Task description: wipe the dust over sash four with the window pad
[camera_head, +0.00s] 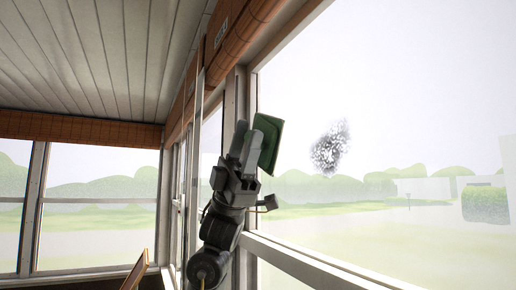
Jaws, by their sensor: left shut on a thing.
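My left gripper (246,150) is raised in front of the window and is shut on the green window pad (269,143). The pad is tilted, and its near edge is partly hidden by the gripper fingers. A speckled grey dust patch (330,148) shows on the large window pane at right. The pad is to the left of the dust, with a gap between them in the picture. I cannot tell whether the pad touches the glass. A small label above the window (221,33) is too blurred to read surely. My right gripper is not in view.
A white window post (233,105) stands just behind my left gripper. A rolled orange blind (240,30) runs along the top. A window rail (300,258) crosses below. A wooden piece (135,272) stands at lower left. The pane right of the dust is clear.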

